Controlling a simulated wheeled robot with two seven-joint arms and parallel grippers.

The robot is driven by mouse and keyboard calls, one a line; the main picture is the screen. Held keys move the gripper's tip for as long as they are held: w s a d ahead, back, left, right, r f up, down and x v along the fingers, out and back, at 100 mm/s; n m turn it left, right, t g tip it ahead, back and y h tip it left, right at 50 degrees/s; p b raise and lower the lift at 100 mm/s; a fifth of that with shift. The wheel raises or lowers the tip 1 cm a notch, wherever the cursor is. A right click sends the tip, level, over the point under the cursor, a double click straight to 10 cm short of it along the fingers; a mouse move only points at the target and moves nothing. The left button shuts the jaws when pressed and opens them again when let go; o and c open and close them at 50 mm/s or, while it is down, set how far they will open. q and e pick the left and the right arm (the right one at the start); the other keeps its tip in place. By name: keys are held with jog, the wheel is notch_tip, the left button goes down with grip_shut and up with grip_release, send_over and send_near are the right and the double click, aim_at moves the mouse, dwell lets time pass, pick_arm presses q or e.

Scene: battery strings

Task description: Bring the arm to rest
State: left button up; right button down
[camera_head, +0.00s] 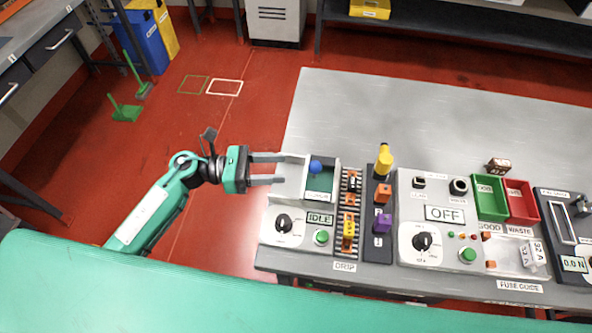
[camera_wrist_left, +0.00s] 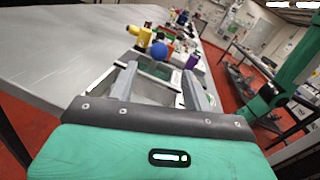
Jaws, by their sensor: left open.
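My left gripper (camera_head: 268,169) reaches in from the left in the head view, at the left edge of the workbench (camera_head: 440,105). Its two grey fingers are apart, with nothing between them that I can see. They point at the grey box with the IDLE display (camera_head: 320,219), which has a blue ball (camera_head: 316,166) on it. In the left wrist view the open fingers (camera_wrist_left: 160,85) point toward the same box, and the blue ball (camera_wrist_left: 159,50) shows beyond them. My right gripper is in neither view.
Right of the IDLE box stand a ribbed rack (camera_head: 349,205), a yellow-topped post (camera_head: 384,160), the OFF panel (camera_head: 445,213), a green bin (camera_head: 489,197) and a red bin (camera_head: 520,201). The bench's back part is bare. Red floor (camera_head: 230,120) lies open left of the bench.

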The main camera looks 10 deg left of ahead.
pick_arm(q)
jog(key=shift+s+a, duration=0.15)
jog(key=shift+a, duration=0.7)
jog(key=w+a+f+n+t+y, duration=0.2)
jog(key=a+f+n+t+y, duration=0.15)
jog(key=f+n, duration=0.45)
jog(key=w+a+f+n+t+y, duration=0.2)
jog(key=a+f+n+t, duration=0.15)
jog(key=f+n, duration=0.45)
jog(key=w+a+f+n+t+y, duration=0.2)
jog(key=f+n+t+y, duration=0.15)
jog(key=f+n, duration=0.45)
jog(key=s+a+f+n+y, duration=0.35)
jog(key=f+n, duration=0.35)
jog(key=f, duration=0.4)
jog(key=s+a+f+n+g+y, duration=0.2)
jog(key=s+f+n+g+y, duration=0.5)
jog(key=s+f, duration=1.15)
jog(key=s+d+f+n+g+h, duration=0.1)
jog(key=s+f+n+g, duration=0.2)
jog(key=s, duration=0.8)
jog(key=s+d+f+n+g+h, duration=0.1)
jog(key=s+f+n+g, duration=0.2)
jog(key=s, duration=0.8)
notch_tip(320, 180, down, 2)
jog(key=n, duration=0.3)
jog(key=shift+s+d, duration=0.2)
jog(key=shift+s, duration=0.2)
